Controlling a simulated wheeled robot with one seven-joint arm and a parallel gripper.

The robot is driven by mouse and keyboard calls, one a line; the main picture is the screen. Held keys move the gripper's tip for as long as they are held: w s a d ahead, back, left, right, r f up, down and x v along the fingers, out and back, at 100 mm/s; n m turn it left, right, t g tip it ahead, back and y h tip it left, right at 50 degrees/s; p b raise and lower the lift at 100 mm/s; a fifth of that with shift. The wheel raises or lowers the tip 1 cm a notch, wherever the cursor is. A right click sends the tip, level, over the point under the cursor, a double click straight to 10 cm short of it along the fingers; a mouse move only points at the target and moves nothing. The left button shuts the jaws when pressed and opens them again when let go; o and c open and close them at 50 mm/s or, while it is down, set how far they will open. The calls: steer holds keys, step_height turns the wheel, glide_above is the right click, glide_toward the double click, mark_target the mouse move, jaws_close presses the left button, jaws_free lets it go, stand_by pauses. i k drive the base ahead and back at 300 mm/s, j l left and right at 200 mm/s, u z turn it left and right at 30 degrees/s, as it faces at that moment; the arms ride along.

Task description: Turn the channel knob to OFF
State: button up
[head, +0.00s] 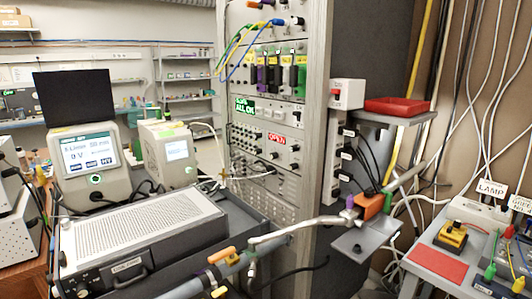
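I cannot tell which control is the channel knob, and no OFF mark is readable. The tall equipment rack (318,150) stands in the middle of the head view. One rack panel has a green display (244,106) that seems to read "ALL OK". A lower panel has a red display (278,138) that seems to read "OPEN", with a small round knob (294,148) at its right. Several small knobs or connectors (242,134) sit left of that display. My gripper is not in view.
A grey pipe with orange clamps (222,255) crosses the lower foreground before the rack. A ribbed grey box (140,235) and two screen instruments (90,160) stand at left. At right are a red tray (397,106), hanging cables and a bench with a red mat (437,266).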

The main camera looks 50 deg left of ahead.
mark_target(274, 155)
steer(key=u, duration=1.8)
steer(key=i+j, duration=0.2)
steer(key=i, duration=0.3)
steer(key=i+j+z, duration=0.1)
steer(key=i, duration=0.35)
steer(key=j, duration=0.1)
